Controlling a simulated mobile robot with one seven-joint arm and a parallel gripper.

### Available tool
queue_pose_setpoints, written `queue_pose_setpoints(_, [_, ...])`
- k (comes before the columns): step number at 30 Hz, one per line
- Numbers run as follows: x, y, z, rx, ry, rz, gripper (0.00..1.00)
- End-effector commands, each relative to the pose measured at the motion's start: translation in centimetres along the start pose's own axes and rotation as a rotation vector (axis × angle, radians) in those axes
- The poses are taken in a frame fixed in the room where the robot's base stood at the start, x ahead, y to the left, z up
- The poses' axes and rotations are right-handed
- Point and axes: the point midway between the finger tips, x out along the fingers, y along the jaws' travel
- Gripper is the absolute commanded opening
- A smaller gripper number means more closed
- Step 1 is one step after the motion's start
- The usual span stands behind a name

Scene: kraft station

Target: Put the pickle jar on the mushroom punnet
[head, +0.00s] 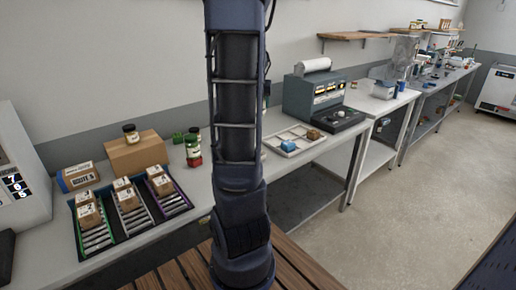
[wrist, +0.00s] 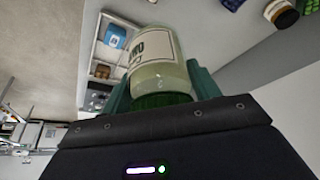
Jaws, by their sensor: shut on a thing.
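My gripper (wrist: 160,95) is shut on a pale jar (wrist: 155,55) with yellowish-green contents, a green lid and a white label, only partly readable. The lid end is nearest the gripper. I take it for the pickle jar, though its name cannot be read. In the head view my own arm hides the gripper and this jar. No mushroom punnet can be identified for certain. A blue item (head: 289,146) and a brown item (head: 313,134) sit in a divided white tray (head: 287,131); in the wrist view the blue item (wrist: 115,40) and brown item (wrist: 102,71) appear beyond the jar.
A dark-lidded jar (head: 130,133) stands on a cardboard box (head: 137,155). A red jar (head: 193,155) and green items (head: 178,138) stand left of my arm. Small boxes fill several trays at the left. A grey machine (head: 312,95) stands behind the white tray.

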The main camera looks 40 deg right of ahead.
Motion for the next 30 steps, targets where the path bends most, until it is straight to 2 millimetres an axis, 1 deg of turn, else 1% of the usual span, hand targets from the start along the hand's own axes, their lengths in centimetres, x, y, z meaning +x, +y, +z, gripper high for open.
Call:
queue_pose_setpoints(3, [2.2,-0.1,0.9,0.001,-0.003,0.001,0.22])
queue_pose_setpoints(18, [11.7,0.1,4.9,0.003,-0.004,0.003,0.22])
queue_pose_setpoints(22, [13.2,0.1,5.4,0.003,-0.001,0.001,0.22])
queue_pose_setpoints(28, [14.1,0.0,5.8,0.001,-0.001,0.0,0.22])
queue_pose_setpoints(30, [14.7,0.1,6.1,0.003,-0.001,0.002,0.22])
